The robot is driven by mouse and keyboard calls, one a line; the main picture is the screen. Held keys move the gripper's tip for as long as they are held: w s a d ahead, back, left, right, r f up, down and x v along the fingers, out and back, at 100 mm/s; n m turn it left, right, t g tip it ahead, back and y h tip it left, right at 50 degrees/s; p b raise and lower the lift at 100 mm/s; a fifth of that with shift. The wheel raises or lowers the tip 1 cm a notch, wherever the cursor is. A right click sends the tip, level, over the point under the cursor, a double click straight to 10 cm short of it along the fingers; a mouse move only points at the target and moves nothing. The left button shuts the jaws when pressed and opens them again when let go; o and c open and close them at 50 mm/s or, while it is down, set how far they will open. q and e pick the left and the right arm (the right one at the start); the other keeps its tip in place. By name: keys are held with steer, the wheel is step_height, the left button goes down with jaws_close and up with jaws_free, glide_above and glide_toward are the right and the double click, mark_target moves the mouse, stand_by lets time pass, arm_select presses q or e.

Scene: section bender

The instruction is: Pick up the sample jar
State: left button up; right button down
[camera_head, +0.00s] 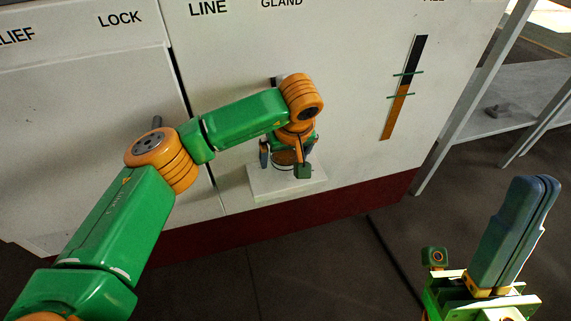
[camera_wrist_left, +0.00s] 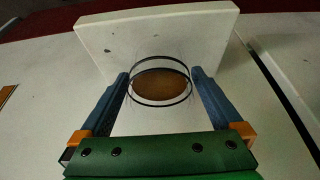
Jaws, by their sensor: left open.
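The sample jar (camera_wrist_left: 160,88) is clear, with dark rings and brown-orange contents. In the left wrist view it stands at the white ledge, between the two blue fingers of my left gripper (camera_wrist_left: 159,76). The fingers are apart, one on each side of the jar, with a gap visible near them; whether either touches is hard to tell. In the head view my left gripper (camera_head: 288,158) is over the ledge and its wrist hides most of the jar. My right gripper (camera_head: 515,235) is at the lower right, its blue fingers together and empty, far from the jar.
The small white ledge (camera_head: 262,186) juts from the white panel (camera_head: 90,110), above a dark red base (camera_head: 330,204). A black and orange level gauge (camera_head: 400,90) is on the panel to the right. A grey shelf (camera_head: 530,95) stands further right. The floor in front is clear.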

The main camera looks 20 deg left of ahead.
arm_select(q)
steer(key=shift+r, duration=0.1)
steer(key=c, duration=1.6)
